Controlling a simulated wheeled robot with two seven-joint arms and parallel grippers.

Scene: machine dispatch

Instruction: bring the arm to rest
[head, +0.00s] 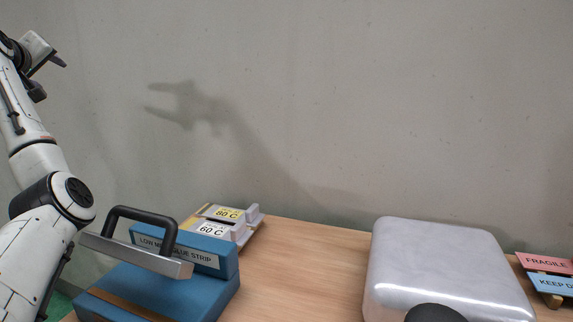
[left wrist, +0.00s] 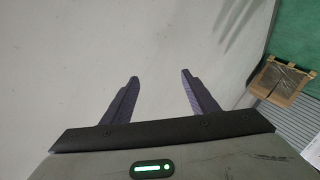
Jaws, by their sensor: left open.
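My left arm comes in from the left in the head view, and its gripper (head: 48,75) is raised at the upper left, in front of the wall. In the left wrist view the gripper (left wrist: 158,95) has its two dark fingers spread apart with nothing between them. Only a plain pale wall shows beyond the fingertips. The gripper is well above the table and apart from everything on it. My right gripper is not in either view.
A silver rounded case (head: 440,262) stands right of bare wood (head: 305,270). FRAGILE sign (head: 545,262) at far right. An open carton (left wrist: 283,80) shows in the wrist view.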

